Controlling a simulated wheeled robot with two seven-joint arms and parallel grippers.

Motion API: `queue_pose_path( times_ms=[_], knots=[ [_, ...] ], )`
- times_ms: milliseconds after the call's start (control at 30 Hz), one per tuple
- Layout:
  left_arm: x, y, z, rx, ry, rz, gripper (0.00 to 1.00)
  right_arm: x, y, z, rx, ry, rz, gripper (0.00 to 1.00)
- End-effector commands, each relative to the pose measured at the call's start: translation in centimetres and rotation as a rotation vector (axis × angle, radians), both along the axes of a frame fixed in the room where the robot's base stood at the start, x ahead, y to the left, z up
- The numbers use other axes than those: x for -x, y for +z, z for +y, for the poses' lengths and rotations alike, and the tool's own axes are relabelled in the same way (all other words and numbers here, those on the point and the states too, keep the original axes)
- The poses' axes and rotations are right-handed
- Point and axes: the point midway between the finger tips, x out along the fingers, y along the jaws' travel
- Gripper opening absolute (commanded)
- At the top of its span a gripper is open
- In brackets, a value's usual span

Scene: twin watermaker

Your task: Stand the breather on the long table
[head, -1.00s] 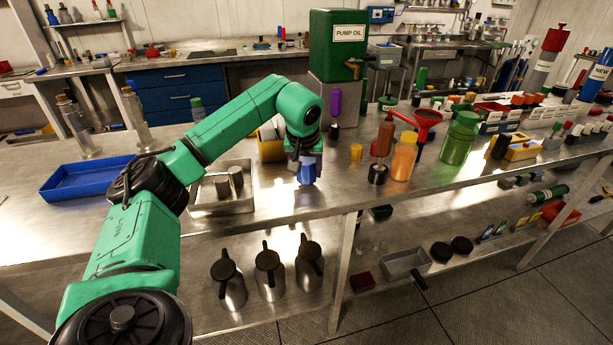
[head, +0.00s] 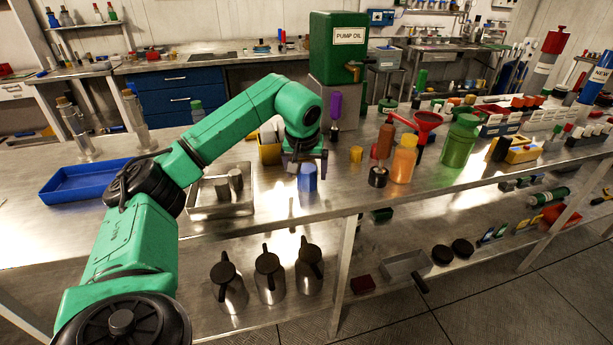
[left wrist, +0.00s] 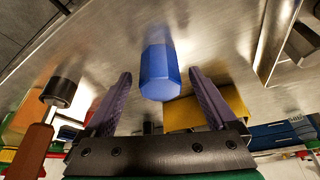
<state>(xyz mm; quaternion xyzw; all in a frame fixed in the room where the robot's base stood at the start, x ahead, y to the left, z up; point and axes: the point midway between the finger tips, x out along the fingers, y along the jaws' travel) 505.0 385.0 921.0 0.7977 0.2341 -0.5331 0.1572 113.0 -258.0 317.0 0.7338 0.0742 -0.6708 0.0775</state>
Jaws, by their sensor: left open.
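A blue faceted piece, which I take to be the breather (head: 307,178), stands upright on the long table (head: 265,222) near its front edge. It also shows in the left wrist view (left wrist: 160,75), between and beyond the two purple fingers. My left gripper (head: 305,162) is just above it, open, with a visible gap on both sides of the piece. The fingers do not appear to touch it. My right gripper is in neither view.
A metal tray (head: 220,209) with grey cylinders is left of the breather, and a yellow bin (head: 269,152) is behind. A dark-based red-handled tool (head: 378,177) and an orange bottle (head: 403,160) stand to the right. A blue tray (head: 85,196) is farther left.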

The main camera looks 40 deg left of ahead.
Motion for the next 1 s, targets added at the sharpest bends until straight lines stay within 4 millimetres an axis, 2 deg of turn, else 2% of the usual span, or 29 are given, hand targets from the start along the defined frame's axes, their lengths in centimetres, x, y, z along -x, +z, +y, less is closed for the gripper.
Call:
queue_pose_path(
  times_ms=[33,200,367,1000],
  knots=[
    [0.3,1.4,-0.3,0.0,0.0,-0.006,0.92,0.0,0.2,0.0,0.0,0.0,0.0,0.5],
    [1.9,5.9,-1.3,0.0,-0.001,-0.006,0.92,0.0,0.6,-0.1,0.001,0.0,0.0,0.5],
    [2.8,8.4,-1.9,0.0,-0.001,-0.004,0.92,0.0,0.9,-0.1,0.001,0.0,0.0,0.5],
    [3.1,8.8,-2.0,0.0,0.0,0.0,0.92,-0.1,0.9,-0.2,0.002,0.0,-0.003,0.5]
  ],
)
